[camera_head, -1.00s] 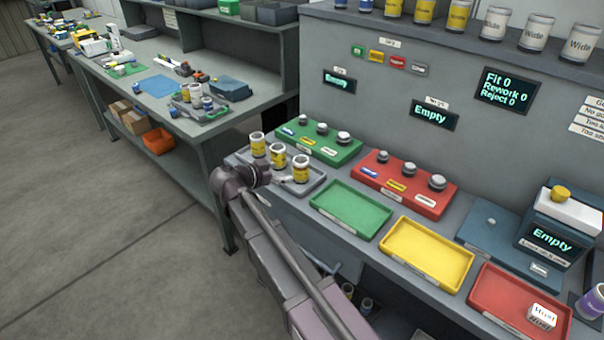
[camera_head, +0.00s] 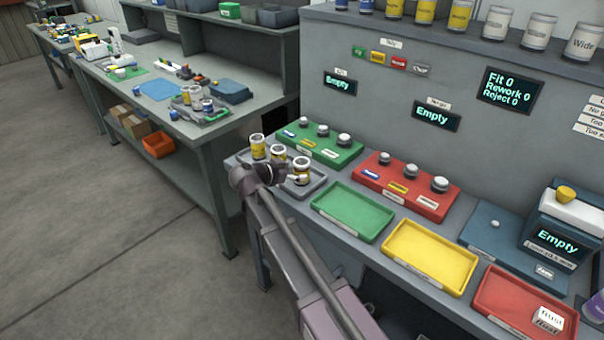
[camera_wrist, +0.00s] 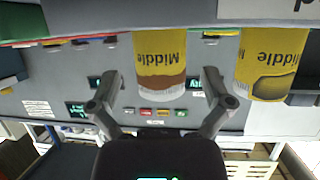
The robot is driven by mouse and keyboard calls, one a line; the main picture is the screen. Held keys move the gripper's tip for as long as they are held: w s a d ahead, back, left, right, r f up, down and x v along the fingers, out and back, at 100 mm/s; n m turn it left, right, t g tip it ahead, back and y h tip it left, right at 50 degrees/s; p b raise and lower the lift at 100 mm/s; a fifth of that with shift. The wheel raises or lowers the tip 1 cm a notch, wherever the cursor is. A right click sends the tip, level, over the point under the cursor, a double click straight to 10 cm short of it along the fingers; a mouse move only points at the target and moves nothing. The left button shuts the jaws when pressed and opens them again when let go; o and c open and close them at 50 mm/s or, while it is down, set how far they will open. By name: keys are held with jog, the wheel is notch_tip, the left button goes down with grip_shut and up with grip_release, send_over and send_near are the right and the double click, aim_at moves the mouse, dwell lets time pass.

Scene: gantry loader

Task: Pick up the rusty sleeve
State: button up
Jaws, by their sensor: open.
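The rusty sleeve, with a yellow "Middle" label and a brown band, appears between my fingers in the wrist view (camera_wrist: 160,62), which looks upside down. In the head view it seems to be the nearest of three sleeves (camera_head: 301,172) on the grey tray (camera_head: 308,191). My gripper (camera_head: 290,180) is open at the sleeve's left side. In the wrist view its fingers (camera_wrist: 158,82) lie to either side of the sleeve, apart from it. Whether the sleeve is fully between the fingertips is unclear.
A second yellow sleeve (camera_wrist: 272,62) stands close beside it. A green gauge block (camera_head: 318,146) and a red gauge block (camera_head: 405,188) sit behind. Empty green (camera_head: 352,212) and yellow (camera_head: 430,257) trays lie to the right, with a red tray (camera_head: 500,310) beyond.

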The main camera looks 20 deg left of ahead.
aim_at(306, 160)
jog(key=shift+b+x, duration=0.4)
jog(key=shift+x, duration=1.1)
jog(key=c, duration=1.3)
jog(key=shift+r, duration=0.2)
notch_tip(306, 160, up, 3)
jog(key=p, duration=0.3)
jog(key=s+d+r+p, duration=0.1)
jog(key=s+d+p, duration=0.1)
jog(key=s, duration=1.4)
jog(key=shift+r, duration=0.3)
